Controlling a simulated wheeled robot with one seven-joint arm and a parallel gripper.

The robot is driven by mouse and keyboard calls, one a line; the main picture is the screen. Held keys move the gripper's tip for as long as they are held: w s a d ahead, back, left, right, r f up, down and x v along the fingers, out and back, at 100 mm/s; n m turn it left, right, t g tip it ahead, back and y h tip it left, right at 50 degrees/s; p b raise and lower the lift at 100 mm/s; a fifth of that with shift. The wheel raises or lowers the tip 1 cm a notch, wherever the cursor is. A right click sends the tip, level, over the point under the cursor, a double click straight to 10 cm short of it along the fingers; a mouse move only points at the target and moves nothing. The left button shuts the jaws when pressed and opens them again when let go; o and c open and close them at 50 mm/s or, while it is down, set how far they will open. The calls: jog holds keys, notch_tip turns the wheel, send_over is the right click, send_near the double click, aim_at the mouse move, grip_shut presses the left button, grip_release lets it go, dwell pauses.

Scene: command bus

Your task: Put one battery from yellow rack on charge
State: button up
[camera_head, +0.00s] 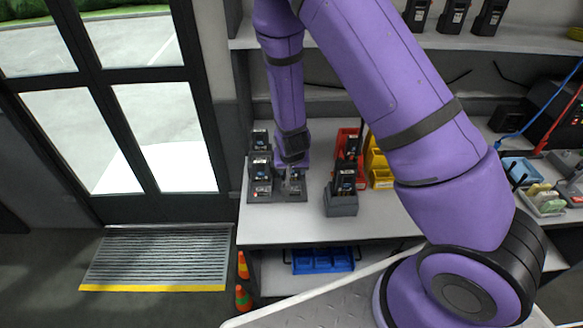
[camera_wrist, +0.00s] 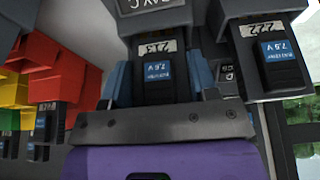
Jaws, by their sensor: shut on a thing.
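My gripper (camera_head: 293,163) is shut on a battery labelled 213 (camera_wrist: 157,75), with a finger on each side of it in the wrist view (camera_wrist: 157,90). In the head view the held battery (camera_head: 293,184) is upright at the front right of a dark grey charger (camera_head: 290,198). A "BAY C" type label sits right beside it in the wrist view; I cannot tell whether it is fully seated. Other batteries (camera_head: 261,188) stand in the charger's left column; one labelled 222 (camera_wrist: 285,65) shows beside the held one. The yellow rack (camera_head: 381,179) stands to the right on the table.
A red rack (camera_head: 346,138) stands left of the yellow one. A grey holder (camera_head: 341,206) with a dark battery (camera_head: 347,181) stands in front of them. The bench (camera_head: 285,228) is clear at its front. Several black devices (camera_head: 453,17) stand on the upper shelf.

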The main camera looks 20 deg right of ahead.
jog(key=shift+f, duration=0.15)
jog(key=o, duration=1.1)
jog(key=v, duration=1)
jog(key=shift+s+a+r, duration=0.1)
jog(key=shift+r, duration=0.3)
